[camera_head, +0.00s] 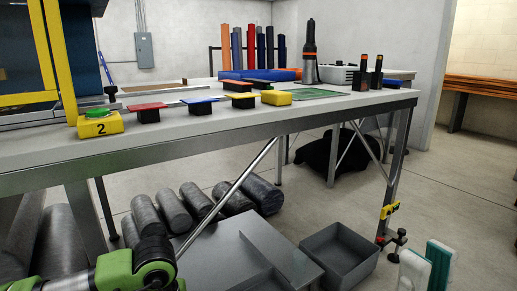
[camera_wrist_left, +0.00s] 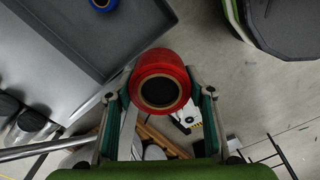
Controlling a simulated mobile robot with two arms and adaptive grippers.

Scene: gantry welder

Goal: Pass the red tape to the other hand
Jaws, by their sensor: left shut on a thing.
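The red tape (camera_wrist_left: 160,68) is a red roll with a dark round opening, in the left wrist view. My left gripper (camera_wrist_left: 163,95) is shut on it, with one finger on each side of the roll. In the head view the tape and the left gripper are out of sight; only part of my green left arm shows at the bottom left. My right gripper (camera_head: 427,268) shows at the bottom right of the head view, its two green and white fingers apart with nothing seen between them. It is beside the table's right leg.
A long table (camera_head: 205,125) crosses the head view, with coloured blocks and a numbered yellow block (camera_head: 100,126) on it. Below stand a grey shelf (camera_head: 235,250), a grey bin (camera_head: 338,254) and several dark cylinders (camera_head: 200,203). A blue roll (camera_wrist_left: 102,4) lies in a grey tray. Floor on the right is clear.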

